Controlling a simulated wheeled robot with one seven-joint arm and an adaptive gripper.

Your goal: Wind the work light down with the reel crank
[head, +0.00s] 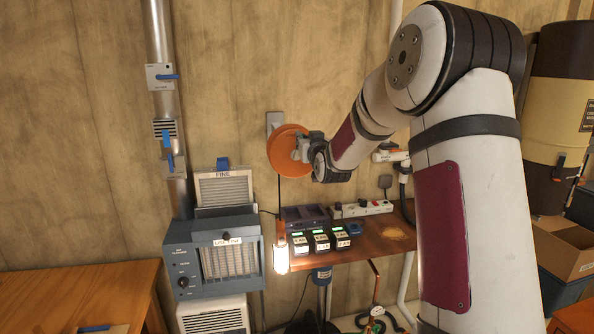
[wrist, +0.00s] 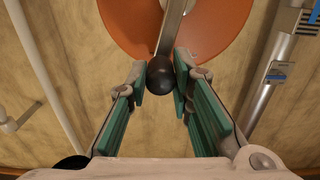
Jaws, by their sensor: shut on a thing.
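The orange reel (head: 283,150) is mounted on a grey bracket on the wall, and it fills the top of the wrist view (wrist: 212,32). Its grey crank arm (wrist: 175,25) ends in a dark round knob (wrist: 160,76). My gripper (head: 300,150) is at the right side of the reel in the head view and partly covers it. In the wrist view my gripper (wrist: 160,78) is shut on the knob, one finger pad on each side. The lit work light (head: 281,252) hangs upright on a dark cord below the reel, at the front edge of the wooden shelf.
Below the reel, a wooden shelf (head: 385,240) bears several small labelled battery-like units (head: 321,240) and a power strip (head: 362,208). A blue-grey air cleaner (head: 217,250) stands left of the light. A metal duct (head: 163,110) runs up the wall.

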